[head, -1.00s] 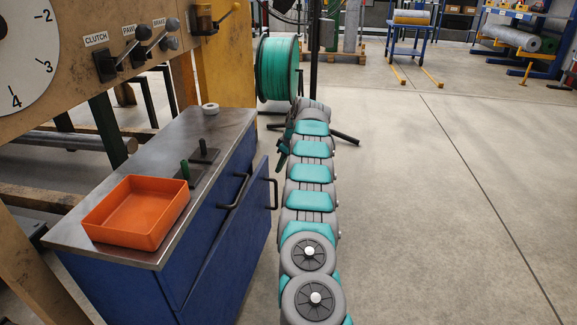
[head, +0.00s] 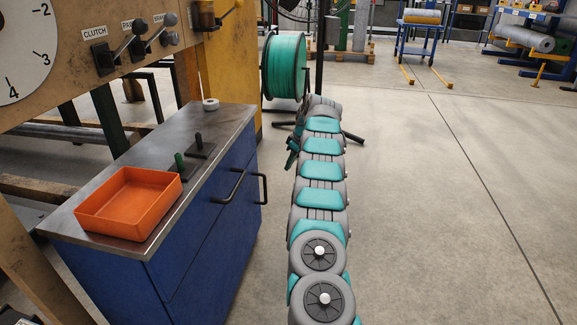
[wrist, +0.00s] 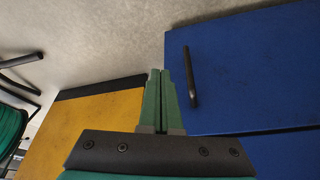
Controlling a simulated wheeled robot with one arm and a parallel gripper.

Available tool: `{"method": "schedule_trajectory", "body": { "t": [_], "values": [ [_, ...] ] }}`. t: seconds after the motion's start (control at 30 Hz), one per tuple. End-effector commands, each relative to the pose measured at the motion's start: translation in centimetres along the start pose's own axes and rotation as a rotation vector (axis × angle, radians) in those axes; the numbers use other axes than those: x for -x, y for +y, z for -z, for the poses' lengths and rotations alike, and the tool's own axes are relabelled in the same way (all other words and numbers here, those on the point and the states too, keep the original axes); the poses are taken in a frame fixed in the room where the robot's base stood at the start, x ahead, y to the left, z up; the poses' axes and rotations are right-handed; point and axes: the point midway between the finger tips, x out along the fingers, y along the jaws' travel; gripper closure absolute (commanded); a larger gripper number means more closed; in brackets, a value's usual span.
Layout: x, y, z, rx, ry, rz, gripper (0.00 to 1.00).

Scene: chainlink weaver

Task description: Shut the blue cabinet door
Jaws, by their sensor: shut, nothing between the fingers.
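The blue cabinet (head: 170,282) stands at left in the head view under a steel top. Its far blue door (head: 237,172) has a black bar handle (head: 263,188) and looks nearly in line with the front; I cannot tell whether a small gap is left. A second handle (head: 235,186) is on the nearer front panel. My gripper (head: 291,159) is right of the door's far end, apparently apart from it. In the wrist view, my green fingers (wrist: 158,75) are together and empty, beside a blue panel (wrist: 260,70) with a black handle (wrist: 189,77).
An orange tray (head: 130,228), a tape roll (head: 210,104) and small green-handled tools (head: 180,165) are on the steel top (head: 225,122). A teal cable reel (head: 284,65) stands beyond my arm. A yellow post (wrist: 85,125) is left of my fingers. Floor at right (head: 450,220) is clear.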

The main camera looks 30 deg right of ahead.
Motion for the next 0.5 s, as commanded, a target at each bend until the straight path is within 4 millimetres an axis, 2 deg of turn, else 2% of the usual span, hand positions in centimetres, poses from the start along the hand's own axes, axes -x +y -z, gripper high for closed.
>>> {"method": "schedule_trajectory", "body": {
  "t": [0.1, 0.5],
  "values": [
    [2.0, 0.5, 0.2, 0.000, 0.004, -0.008, 1.00],
    [7.4, 1.2, 0.2, -0.002, 0.002, -0.007, 1.00]
  ]
}}
